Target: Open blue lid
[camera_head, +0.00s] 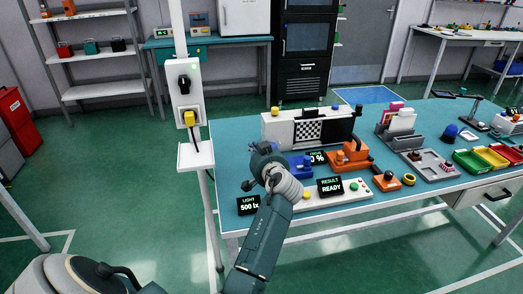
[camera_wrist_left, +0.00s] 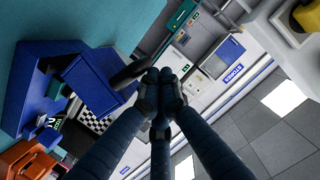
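The blue fixture (camera_head: 301,166) stands on the teal table, partly hidden behind my left gripper (camera_head: 268,165). In the left wrist view its blue lid (camera_wrist_left: 92,80) shows at the left, beside the blue body (camera_wrist_left: 28,85). A dark bar (camera_wrist_left: 130,72) reaches from the lid towards my left gripper (camera_wrist_left: 163,82). The dark fingers of that gripper are drawn together at their tips. The tips appear close to the end of the bar; whether they touch it or hold it cannot be told. My right gripper is in neither view.
An orange fixture (camera_head: 350,157) stands right of the blue one. A white panel with a RESULT READY display (camera_head: 330,188) and a LIGHT display (camera_head: 248,205) lie in front. A checkerboard unit (camera_head: 308,130) stands behind.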

